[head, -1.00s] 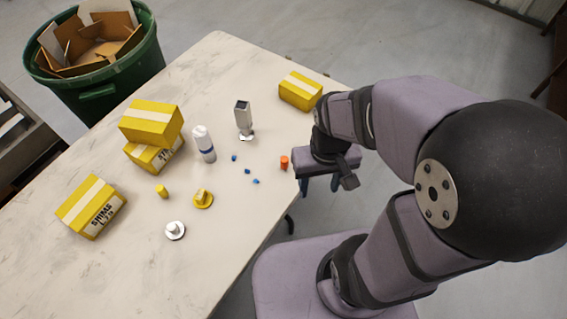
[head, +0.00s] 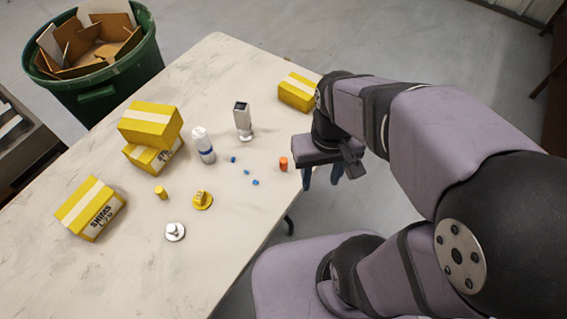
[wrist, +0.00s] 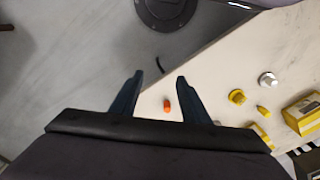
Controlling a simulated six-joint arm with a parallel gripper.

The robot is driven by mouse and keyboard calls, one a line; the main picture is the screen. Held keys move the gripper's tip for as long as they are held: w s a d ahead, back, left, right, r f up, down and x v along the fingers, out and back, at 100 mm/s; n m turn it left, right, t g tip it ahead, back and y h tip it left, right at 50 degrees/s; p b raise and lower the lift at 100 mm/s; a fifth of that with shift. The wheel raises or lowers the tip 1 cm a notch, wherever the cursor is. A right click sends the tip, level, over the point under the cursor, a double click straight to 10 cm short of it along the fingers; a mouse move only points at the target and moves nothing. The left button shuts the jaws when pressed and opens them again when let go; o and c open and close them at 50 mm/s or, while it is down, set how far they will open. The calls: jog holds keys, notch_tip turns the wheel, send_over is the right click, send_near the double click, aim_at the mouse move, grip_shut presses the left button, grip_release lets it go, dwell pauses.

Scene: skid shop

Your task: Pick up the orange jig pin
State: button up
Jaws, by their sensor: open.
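The orange jig pin (head: 283,163) stands near the table's right edge in the head view. In the wrist view the orange pin (wrist: 167,105) shows between the two fingers, nearer the right one, with table surface around it. My gripper (head: 322,181) is open and empty, just right of the pin in the head view, with its dark blue fingers pointing down past the table's edge. The fingers also show in the wrist view (wrist: 158,74), spread apart. The pin is not touched by either finger as far as I can see.
On the table (head: 140,250) are several small blue pieces (head: 246,171), a white bottle (head: 203,146), a silver post (head: 242,122), a yellow cylinder (head: 161,192), a yellow knobbed piece (head: 202,200), a white knobbed piece (head: 174,232) and several yellow boxes (head: 91,209). The front left is bare.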

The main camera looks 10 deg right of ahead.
jog(key=n+t+h+b, duration=1.15)
jog(key=n+h, duration=0.25)
jog(key=n, duration=1.2)
send_over(286, 158)
jog(key=v, duration=0.5)
jog(key=shift+m+g, duration=0.3)
jog(key=shift+g, duration=0.05)
notch_tip(286, 158, down, 18)
jog(key=shift+w+d+f+b, duration=0.1)
jog(key=shift+w+d+b, duration=0.1)
jog(key=shift+b, duration=0.2)
jog(key=shift+p+x, duration=0.95)
jog(key=shift+x, duration=2.75)
jog(key=shift+c, duration=0.7)
